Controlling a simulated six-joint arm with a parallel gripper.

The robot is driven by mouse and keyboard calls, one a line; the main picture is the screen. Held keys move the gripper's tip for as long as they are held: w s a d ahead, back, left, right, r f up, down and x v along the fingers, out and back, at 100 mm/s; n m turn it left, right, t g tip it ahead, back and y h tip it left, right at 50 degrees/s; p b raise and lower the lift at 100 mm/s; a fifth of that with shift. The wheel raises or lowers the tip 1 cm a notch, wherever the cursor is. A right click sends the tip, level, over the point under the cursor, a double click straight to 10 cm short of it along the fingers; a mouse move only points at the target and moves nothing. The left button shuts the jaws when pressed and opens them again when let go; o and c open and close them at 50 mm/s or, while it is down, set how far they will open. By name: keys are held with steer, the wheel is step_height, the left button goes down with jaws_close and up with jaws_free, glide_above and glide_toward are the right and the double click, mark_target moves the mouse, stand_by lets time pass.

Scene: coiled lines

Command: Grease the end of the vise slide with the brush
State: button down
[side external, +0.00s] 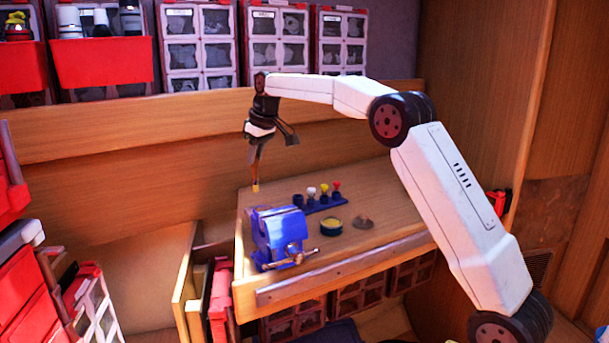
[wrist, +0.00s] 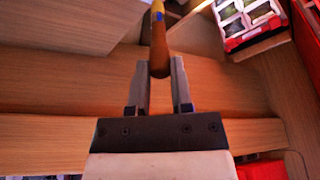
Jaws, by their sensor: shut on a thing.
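My gripper (side external: 257,142) is shut on a brush (side external: 256,176), which hangs nearly upright with a yellowish tip at its lower end. In the wrist view the brush's orange-brown handle (wrist: 159,48) sits between the two fingers of my gripper (wrist: 159,72). The blue vise (side external: 280,236) stands at the left front corner of the wooden bench (side external: 385,205). The brush tip is above and slightly left of the vise, apart from it. A metal screw and handle (side external: 291,261) show low on the vise's front. I cannot clearly make out the slide's end.
A round tin (side external: 331,226) with a yellowish-green top stands right of the vise, with a small brownish disc (side external: 363,222) beside it. Behind them a blue rack (side external: 325,203) holds several pieces with white, yellow and red tops. The bench's right part is clear.

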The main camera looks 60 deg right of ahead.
mark_target(257, 178)
steer(key=shift+f, duration=0.1)
steer(key=shift+f, duration=2.25)
steer(key=shift+f, duration=0.6)
steer(key=shift+w+d, duration=0.1)
steer(key=shift+w+d, duration=0.25)
steer(key=shift+w, duration=0.25)
steer(key=shift+w, duration=0.1)
steer(key=shift+w+d, duration=0.35)
steer(key=shift+w, duration=0.15)
steer(key=shift+w+d, duration=0.1)
steer(key=shift+w, duration=0.1)
stand_by(0.7)
steer(key=shift+s, duration=0.2)
